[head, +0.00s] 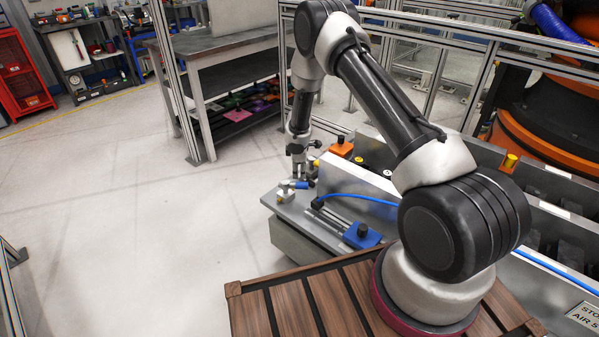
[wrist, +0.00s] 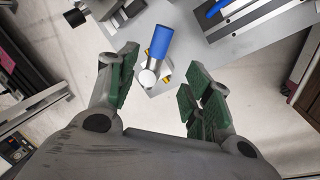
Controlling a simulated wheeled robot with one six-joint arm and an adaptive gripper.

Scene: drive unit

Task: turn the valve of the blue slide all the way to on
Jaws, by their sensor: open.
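The valve has a blue lever (head: 294,184) on a silver body at the near left corner of the grey plate, in the head view. In the wrist view the blue lever (wrist: 161,42) points up the picture, with its pale round end (wrist: 147,77) lower and brass-coloured fittings beside it. The blue slide (head: 362,235) sits on a rail farther right on the plate. My gripper (head: 297,163) points down over the valve. In the wrist view my gripper (wrist: 160,88) is open, with the lever's lower end between its fingers in the picture. I cannot tell the height gap.
A blue hose (head: 358,198) arches from the slide's rail. An orange block (head: 341,147) and the metal housing stand behind the valve. Aluminium guard posts (head: 176,85) and a workbench (head: 222,42) stand farther back. The floor to the left is clear.

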